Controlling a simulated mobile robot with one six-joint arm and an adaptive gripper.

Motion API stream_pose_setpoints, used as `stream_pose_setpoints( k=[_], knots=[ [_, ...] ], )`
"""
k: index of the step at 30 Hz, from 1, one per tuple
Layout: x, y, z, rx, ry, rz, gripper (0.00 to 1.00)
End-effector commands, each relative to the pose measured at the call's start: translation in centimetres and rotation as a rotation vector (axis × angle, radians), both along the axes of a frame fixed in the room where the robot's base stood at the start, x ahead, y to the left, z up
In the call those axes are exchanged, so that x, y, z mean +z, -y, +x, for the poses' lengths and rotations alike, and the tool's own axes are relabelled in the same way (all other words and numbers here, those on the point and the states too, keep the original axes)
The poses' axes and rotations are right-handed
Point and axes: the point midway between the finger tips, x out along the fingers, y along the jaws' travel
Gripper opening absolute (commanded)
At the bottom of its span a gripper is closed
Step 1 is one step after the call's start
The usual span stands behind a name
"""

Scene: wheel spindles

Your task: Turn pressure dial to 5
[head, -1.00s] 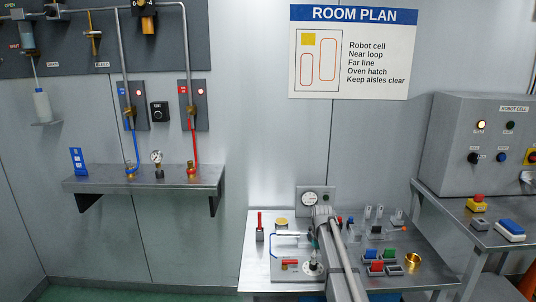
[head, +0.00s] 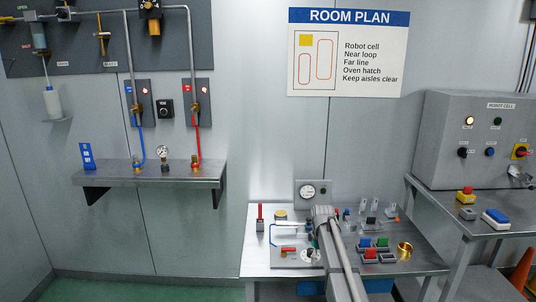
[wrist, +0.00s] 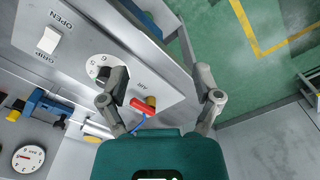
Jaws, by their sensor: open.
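The pressure dial is a white round disc with a dark knob at its centre (wrist: 101,70), on the grey panel in the wrist view. It also shows on the small bench in the head view (head: 309,256). My gripper (wrist: 160,73) is open and empty. Its left finger reaches over the dial's right edge and partly covers it; I cannot tell whether they touch. The right finger is past the panel edge, above the floor. The dial's setting is too small to read. A round gauge (wrist: 28,158) shows at lower left, its needle reading unclear.
A red-handled AIR valve (wrist: 142,106) lies between my fingers, close to the left one. The GRIP/OPEN switch (wrist: 48,40) is left of the dial. Coloured blocks (head: 370,254) and a brass ring (head: 404,250) are on the bench's right. Green floor beyond the panel is clear.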

Motion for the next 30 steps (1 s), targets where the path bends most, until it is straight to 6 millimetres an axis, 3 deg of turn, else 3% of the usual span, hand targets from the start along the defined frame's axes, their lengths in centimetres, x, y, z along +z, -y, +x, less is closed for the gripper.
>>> stream_pose_setpoints(
  k=[9, 17, 23, 30],
  knots=[
    [-0.8, -0.2, -2.2, -0.056, 0.0, 0.0, 0.82],
    [-2.2, -0.6, -5.9, -0.155, 0.0, 0.0, 0.82],
    [-3.7, -0.9, -10.2, -0.275, 0.0, 0.0, 0.82],
    [-6.7, -1.4, -18.6, -0.513, 0.0, 0.0, 0.82]
  ],
)
